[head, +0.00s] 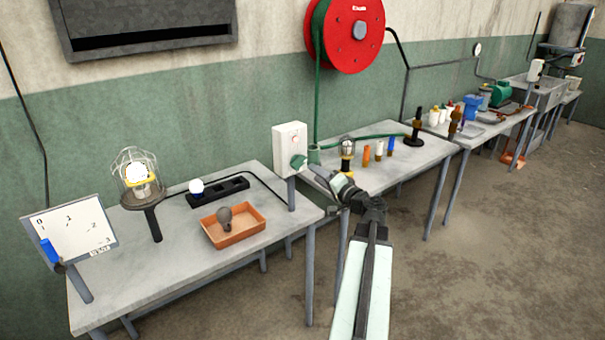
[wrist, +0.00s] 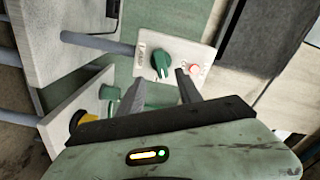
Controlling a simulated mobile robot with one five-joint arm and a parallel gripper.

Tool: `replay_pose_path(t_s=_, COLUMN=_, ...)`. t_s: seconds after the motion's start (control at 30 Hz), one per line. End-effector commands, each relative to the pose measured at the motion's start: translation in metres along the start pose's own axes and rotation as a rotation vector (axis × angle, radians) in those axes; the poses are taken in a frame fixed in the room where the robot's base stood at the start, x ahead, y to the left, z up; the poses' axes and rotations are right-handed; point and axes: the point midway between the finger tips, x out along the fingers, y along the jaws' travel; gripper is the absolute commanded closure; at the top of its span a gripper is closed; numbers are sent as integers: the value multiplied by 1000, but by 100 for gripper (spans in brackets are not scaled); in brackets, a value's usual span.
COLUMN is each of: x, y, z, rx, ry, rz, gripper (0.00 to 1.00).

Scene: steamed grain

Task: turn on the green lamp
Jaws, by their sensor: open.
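A white switch box (head: 286,139) stands on a grey post at the table's right end. It carries a green knob (head: 299,162) and a small red ring-shaped part. In the wrist view the green knob (wrist: 160,56) sits beside black lettering, just beyond my gripper (wrist: 163,80). In the head view my gripper (head: 318,176) is close to the box's lower right. A caged lamp (head: 138,173) at left glows white-yellow. I see no clearly green lamp.
An orange tray (head: 251,240) holds a dark bulb. A black strip (head: 232,185) and a tilted white panel (head: 75,232) share this table.

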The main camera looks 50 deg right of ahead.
Motion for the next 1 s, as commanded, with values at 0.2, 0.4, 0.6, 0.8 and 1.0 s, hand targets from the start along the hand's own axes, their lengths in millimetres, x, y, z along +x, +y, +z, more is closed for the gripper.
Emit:
replay_pose_path(t_s=0.2, x=29, y=-1, z=0, rx=0, ry=-5, rz=-2, gripper=58)
replay_pose_path(t_s=0.4, x=65, y=-1, z=0, rx=0, ry=-4, rz=-1, gripper=58)
replay_pose_path(t_s=0.6, x=79, y=-2, z=1, rx=0, ry=-4, rz=-1, gripper=58)
replay_pose_path(t_s=0.8, x=79, y=-2, z=2, rx=0, ry=-4, rz=-1, gripper=58)
replay_pose_path(t_s=1.0, x=79, y=-2, z=2, rx=0, ry=-4, rz=-1, gripper=100)
